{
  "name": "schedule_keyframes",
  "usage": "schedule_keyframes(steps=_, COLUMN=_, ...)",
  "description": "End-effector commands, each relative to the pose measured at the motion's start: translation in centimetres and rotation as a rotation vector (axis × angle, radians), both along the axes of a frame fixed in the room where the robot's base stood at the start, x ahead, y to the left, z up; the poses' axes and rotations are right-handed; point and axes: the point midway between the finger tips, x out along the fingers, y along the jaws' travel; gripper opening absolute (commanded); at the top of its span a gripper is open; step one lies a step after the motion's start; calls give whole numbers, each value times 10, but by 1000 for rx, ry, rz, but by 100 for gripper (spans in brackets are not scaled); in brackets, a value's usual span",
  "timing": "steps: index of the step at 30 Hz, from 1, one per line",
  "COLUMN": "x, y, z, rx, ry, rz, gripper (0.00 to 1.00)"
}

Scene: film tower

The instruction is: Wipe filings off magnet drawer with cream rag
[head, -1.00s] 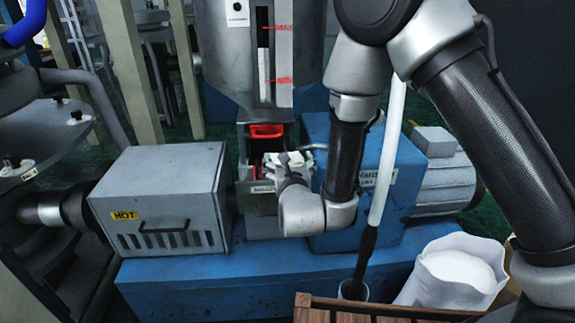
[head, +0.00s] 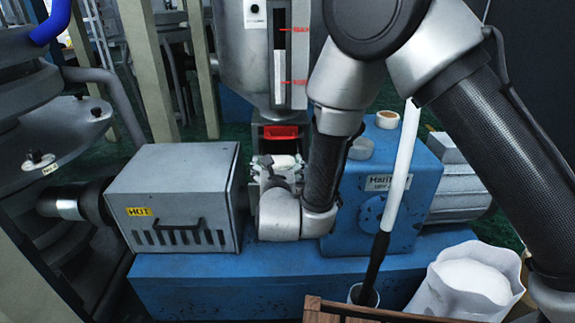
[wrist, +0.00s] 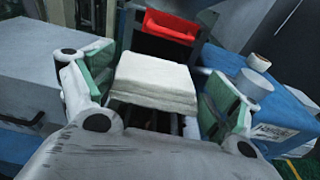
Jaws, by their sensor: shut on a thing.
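The cream rag (wrist: 155,80) is a folded, pale pad between the fingers of my gripper (wrist: 153,92) in the wrist view. In the head view the rag (head: 286,160) shows as a pale strip at the tip of my gripper (head: 277,171), below the hopper. My gripper is shut on the rag, with a green-padded finger on each side. Dark bars of what looks like the magnet drawer (wrist: 150,117) show just under the rag's near edge. Whether the rag touches them I cannot tell. Filings cannot be made out.
A red tray-like part (head: 281,132) sits just behind the rag, under the grey hopper (head: 232,60). A grey box marked HOT (head: 172,198) stands close on the left. A blue housing (head: 385,190) stands on the right. A white sack (head: 467,285) is at lower right.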

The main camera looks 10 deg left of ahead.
Motion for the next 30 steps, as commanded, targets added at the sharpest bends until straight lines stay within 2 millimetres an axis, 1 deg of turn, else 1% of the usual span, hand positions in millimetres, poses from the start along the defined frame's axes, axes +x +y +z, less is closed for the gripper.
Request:
schedule_keyframes(steps=1, x=-7, y=5, z=-12, rx=-11, ry=25, rz=18, gripper=53)
schedule_keyframes(steps=5, x=-8, y=10, z=-11, rx=-10, ry=24, rz=19, gripper=53)
schedule_keyframes(steps=15, x=-15, y=39, z=-9, rx=-8, ry=24, rz=18, gripper=53)
schedule_keyframes(steps=18, x=-15, y=42, z=-10, rx=-9, ry=25, rz=17, gripper=53)
schedule_keyframes(steps=22, x=-10, y=43, z=-9, rx=-9, ry=25, rz=15, gripper=53)
schedule_keyframes(steps=27, x=3, y=45, z=-8, rx=-7, ry=24, rz=12, gripper=53)
schedule_keyframes(steps=30, x=6, y=45, z=-7, rx=-8, ry=25, rz=12, gripper=53)
